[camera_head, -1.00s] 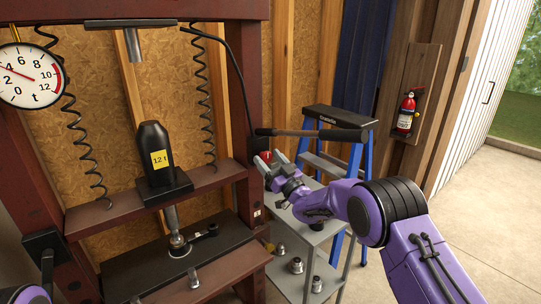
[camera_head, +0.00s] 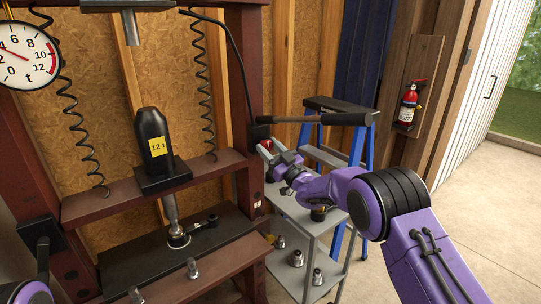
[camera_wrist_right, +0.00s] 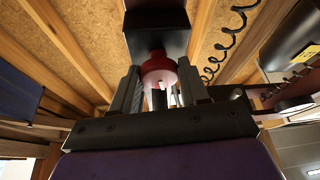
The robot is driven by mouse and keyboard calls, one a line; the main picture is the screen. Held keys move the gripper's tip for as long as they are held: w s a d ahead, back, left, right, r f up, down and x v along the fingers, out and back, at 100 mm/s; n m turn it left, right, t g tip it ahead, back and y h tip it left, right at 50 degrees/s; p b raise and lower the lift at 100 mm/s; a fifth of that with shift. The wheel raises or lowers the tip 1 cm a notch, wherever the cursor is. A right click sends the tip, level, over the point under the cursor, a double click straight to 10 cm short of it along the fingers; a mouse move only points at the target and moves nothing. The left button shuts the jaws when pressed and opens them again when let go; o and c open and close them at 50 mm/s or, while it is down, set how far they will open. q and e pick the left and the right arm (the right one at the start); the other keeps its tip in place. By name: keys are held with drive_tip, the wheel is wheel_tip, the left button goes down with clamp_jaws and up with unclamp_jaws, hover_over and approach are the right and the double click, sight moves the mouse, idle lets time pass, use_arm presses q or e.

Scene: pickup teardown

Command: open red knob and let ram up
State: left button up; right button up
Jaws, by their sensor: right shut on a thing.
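The red knob (camera_head: 268,143) is on a black block at the right side of the press frame. In the right wrist view the red knob (camera_wrist_right: 158,69) sits between the fingers, below the dark block. My right gripper (camera_head: 265,149) is shut on it from the front right; its fingers also show in the wrist view (camera_wrist_right: 157,92). The black ram body (camera_head: 154,135) with a yellow 12 t label stands upright on the cross beam. Its metal rod (camera_head: 171,208) reaches down to a part on the black bed. My left gripper is out of view; part of my left arm shows at lower left.
A dial gauge (camera_head: 30,45) hangs at upper left. A black lever bar (camera_head: 318,119) sticks out right above my right gripper. A grey cart (camera_head: 290,207) holds metal parts. The floor at right is clear.

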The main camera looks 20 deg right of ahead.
drive_tip(key=n+g+y+b, duration=0.1)
drive_tip(key=n+b, duration=0.2)
drive_tip(key=n+g+y+b, duration=0.1)
drive_tip(key=n+b, duration=0.3)
drive_tip(key=n+g+y+b, duration=0.1)
drive_tip(key=n+g+b, duration=0.1)
drive_tip(key=n+b, duration=0.1)
drive_tip(key=shift+f+n+y, duration=0.25)
drive_tip(key=shift+n+y, duration=0.05)
drive_tip(key=shift+n, duration=0.3)
drive_tip(key=n+g+b, duration=0.1)
drive_tip(key=n+b, duration=0.1)
drive_tip(key=n, duration=0.1)
drive_tip(key=shift+r, duration=0.1)
drive_tip(key=shift+r+n+g+b, duration=0.1)
drive_tip(key=shift+n+g+b, duration=0.5)
drive_tip(key=shift+n, duration=1)
drive_tip(key=o, duration=0.9)
drive_tip(key=shift+d, duration=0.1)
drive_tip(key=shift+o, duration=0.6)
drive_tip(key=shift+r, duration=0.1)
